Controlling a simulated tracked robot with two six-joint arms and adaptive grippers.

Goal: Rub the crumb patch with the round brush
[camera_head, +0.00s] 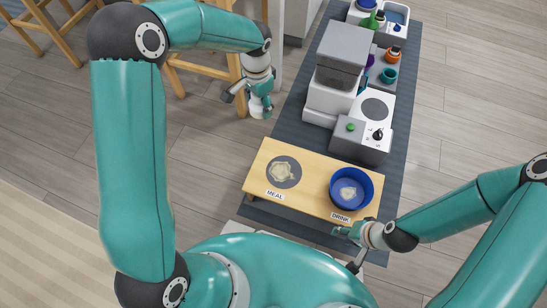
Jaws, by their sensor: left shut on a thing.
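A pale, irregular crumb patch (285,171) lies on a dark grey round mat (273,180) at the left of the wooden board, above the MEAL label. My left gripper (252,98) is beyond the board's far left corner, off to the side of the grey mat. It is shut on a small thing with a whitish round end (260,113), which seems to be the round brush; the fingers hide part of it. My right gripper (345,249) is at the board's near right edge by the DRINK label. Its fingers look spread, with nothing seen between them.
A blue bowl (366,181) with pale contents stands on the right of the wooden board (317,172). Behind it are a grey box (363,143) with a green knob and a white-grey machine (340,60). Cups and bottles stand further back. Wooden chairs (205,72) are at the upper left.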

